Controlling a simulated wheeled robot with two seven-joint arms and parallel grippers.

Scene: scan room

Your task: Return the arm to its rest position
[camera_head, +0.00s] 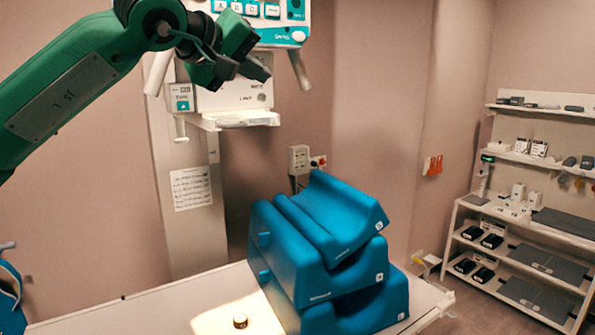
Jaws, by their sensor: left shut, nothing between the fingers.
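My left arm comes in from the upper left, green with dark joints. My left gripper (257,70) is shut and empty. It is raised in front of the wall-side machine (232,97), which has a teal and white button panel (262,10) at its top. I cannot tell whether the gripper touches the machine. My right gripper is not in view.
A table (150,306) runs along the bottom, bearing stacked blue cushions (325,245) and a small round brass-coloured item (240,321). A shelf unit (512,232) with several devices stands at the right. A wall socket (299,159) is behind the cushions.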

